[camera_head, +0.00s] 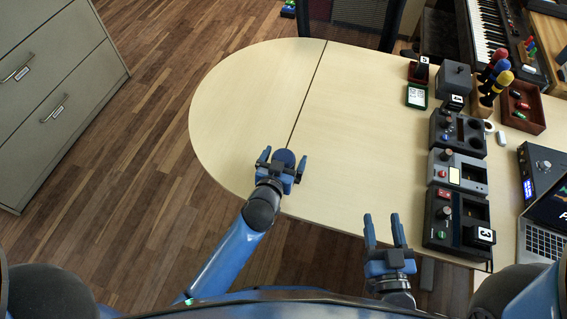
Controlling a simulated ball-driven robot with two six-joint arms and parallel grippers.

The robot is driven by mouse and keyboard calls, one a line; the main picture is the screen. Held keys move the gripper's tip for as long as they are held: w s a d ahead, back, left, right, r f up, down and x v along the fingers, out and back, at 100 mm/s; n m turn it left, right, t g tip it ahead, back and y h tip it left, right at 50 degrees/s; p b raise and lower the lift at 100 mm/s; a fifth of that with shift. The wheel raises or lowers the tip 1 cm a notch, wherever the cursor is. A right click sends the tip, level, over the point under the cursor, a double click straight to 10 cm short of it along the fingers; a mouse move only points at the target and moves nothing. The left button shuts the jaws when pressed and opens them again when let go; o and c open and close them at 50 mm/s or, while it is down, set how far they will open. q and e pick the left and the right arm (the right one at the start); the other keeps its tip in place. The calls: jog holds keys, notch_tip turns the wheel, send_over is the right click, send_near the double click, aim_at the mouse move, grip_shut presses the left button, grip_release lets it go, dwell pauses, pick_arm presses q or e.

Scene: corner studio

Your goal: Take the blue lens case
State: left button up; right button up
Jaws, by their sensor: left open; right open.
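A small round dark-blue thing, which looks like the blue lens case (285,156), is on the pale table at the left part, near its front edge. My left gripper (282,162) is open, with one finger on each side of it. I cannot tell whether the fingers touch it. Part of the case is hidden by the gripper. My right gripper (384,222) is open and empty, over the table's front edge to the right, with its fingers pointing away from me.
Several dark device boxes (457,170) stand in a row at the table's right. A laptop (541,243), a wooden tray (522,106) and microphones with coloured heads (497,80) are further right. The middle of the table (340,130) is clear. A filing cabinet (52,90) stands at the far left.

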pick_arm(q)
jog(key=shift+w+d+f, duration=0.15)
jog(key=shift+w+f, duration=0.05)
jog(key=shift+w, duration=0.3)
jog(key=c, duration=1.1)
jog(key=shift+c, duration=1)
jog(key=shift+r, duration=0.2)
